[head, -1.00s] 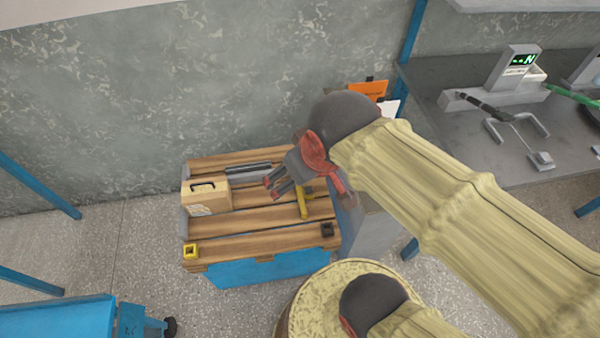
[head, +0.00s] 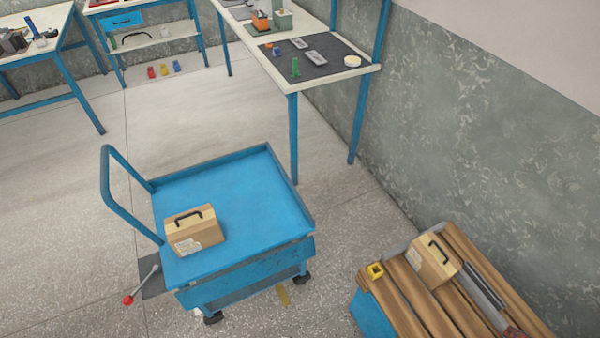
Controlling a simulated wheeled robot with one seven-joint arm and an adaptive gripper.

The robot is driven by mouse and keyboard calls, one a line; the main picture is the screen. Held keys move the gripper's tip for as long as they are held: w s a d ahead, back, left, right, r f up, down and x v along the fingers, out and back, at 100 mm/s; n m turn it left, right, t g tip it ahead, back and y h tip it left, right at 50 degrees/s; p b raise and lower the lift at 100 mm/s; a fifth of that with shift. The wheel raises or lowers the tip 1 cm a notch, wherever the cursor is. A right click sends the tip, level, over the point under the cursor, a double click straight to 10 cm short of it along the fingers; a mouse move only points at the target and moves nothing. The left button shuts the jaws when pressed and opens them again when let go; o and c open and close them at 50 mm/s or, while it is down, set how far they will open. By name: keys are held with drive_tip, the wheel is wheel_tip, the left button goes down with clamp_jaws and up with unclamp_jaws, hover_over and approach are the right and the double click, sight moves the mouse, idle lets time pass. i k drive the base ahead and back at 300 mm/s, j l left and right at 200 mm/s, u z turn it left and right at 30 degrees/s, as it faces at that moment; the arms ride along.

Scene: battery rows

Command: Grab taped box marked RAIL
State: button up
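Two similar tan boxes with black handles are in the head view. One box (head: 195,232) sits on the blue cart (head: 247,190), near its handle side. The other box (head: 433,262) sits on the slatted wooden top (head: 396,300) at the lower right. Each has a pale label on its side or top edge area, too small to read, so I cannot tell which is marked RAIL. The rest of my gripper is out of frame.
A yellow square piece (head: 375,271) and a dark grey bar (head: 484,285) lie on the slatted top. A workbench (head: 345,68) stands behind.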

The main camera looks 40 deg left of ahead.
sight(189, 231)
drive_tip(key=u, duration=2.75)
drive_tip(key=i+z, duration=0.35)
drive_tip(key=i, duration=0.85)
